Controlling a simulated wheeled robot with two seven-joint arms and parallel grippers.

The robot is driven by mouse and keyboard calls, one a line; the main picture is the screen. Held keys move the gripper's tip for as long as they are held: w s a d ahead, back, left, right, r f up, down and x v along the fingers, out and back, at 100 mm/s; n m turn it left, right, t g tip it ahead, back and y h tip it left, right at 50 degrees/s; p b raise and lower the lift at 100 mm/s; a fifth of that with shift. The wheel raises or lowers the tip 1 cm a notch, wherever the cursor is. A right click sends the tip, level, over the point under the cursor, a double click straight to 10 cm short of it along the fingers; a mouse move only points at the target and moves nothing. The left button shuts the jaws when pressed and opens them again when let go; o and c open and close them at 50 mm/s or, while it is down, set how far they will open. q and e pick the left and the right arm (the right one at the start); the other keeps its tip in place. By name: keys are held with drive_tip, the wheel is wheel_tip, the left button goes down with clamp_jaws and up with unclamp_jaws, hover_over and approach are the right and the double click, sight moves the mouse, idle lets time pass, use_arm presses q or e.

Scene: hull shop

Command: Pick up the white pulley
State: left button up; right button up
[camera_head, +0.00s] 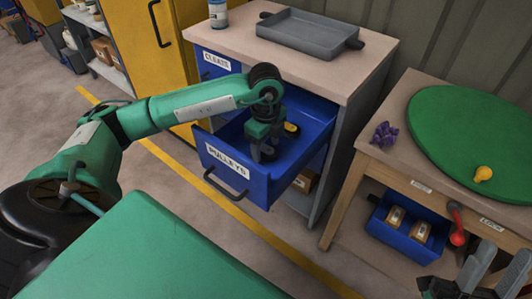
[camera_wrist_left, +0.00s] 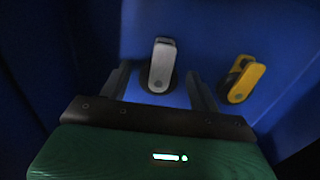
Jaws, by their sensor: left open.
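The white pulley (camera_wrist_left: 161,65) lies in the open blue drawer (camera_head: 228,178) labelled PULLEYS. In the left wrist view it looks light grey with a dark wheel, and lies between the two fingers, which do not visibly grip it. My left gripper (camera_head: 262,152) reaches down into the drawer, open; in the left wrist view its fingers (camera_wrist_left: 160,92) stand either side of the pulley. The head view does not clearly show the white pulley behind the gripper. My right gripper (camera_head: 505,254) is at the bottom right corner, fingers apart, with nothing visible between them.
A yellow pulley (camera_wrist_left: 244,80) lies right of the white one, also visible in the head view (camera_head: 292,128). The drawer walls surround my left gripper. A grey tray (camera_head: 305,34) sits on the cabinet top. A wooden table (camera_head: 400,112) with a green disc (camera_head: 475,140) stands right.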

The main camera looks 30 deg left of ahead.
use_arm(q)
drive_tip(key=shift+f, duration=0.15)
drive_tip(key=c, duration=0.9)
